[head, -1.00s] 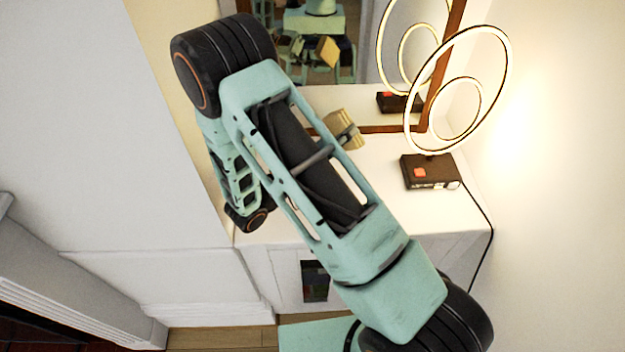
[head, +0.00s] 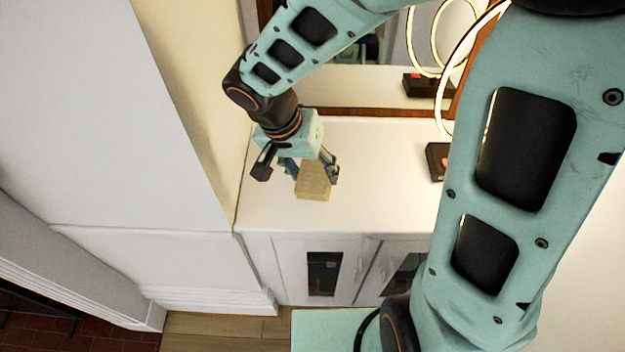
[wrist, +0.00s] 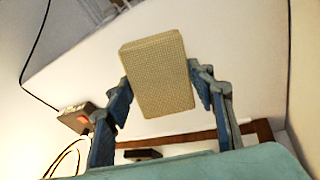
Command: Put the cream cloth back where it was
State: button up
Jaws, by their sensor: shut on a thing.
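The cream cloth (head: 314,181) looks like a small beige, woven-textured block. My gripper (head: 300,174) is over the left part of the white cabinet top (head: 385,205), pointing down, with the cloth between its fingers. In the wrist view the cloth (wrist: 157,75) sits between the two blue-grey fingers of my gripper (wrist: 163,84), and its far end sticks out past them. I cannot tell whether its lower end touches the cabinet top.
A black lamp base (head: 437,162) with a red patch and glowing rings (head: 447,112) stands to the right, partly behind my arm. A brown-framed mirror (head: 375,113) stands at the back. A wall is close on the left. The cabinet top's front middle is clear.

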jog(key=a+r+n+g+y+b, duration=0.2)
jog(key=a+r+y, duration=0.1)
jog(key=a, duration=0.7)
jog(key=shift+n, duration=0.3)
jog(key=w+d+f, duration=0.2)
jog(key=d, duration=0.1)
jog(key=w+d+f, duration=0.5)
jog(key=d+f, duration=0.1)
jog(key=shift+w+d, duration=0.15)
jog(key=shift+w, duration=0.2)
jog(key=shift+w+d+f, duration=0.1)
jog(key=shift+d+f, duration=0.05)
jog(key=shift+f, duration=0.15)
jog(key=shift+w+d+f, duration=0.1)
jog(key=shift+f, duration=0.8)
jog(key=shift+w+d+f, duration=0.1)
jog(key=shift+f, duration=0.8)
jog(key=o, duration=1)
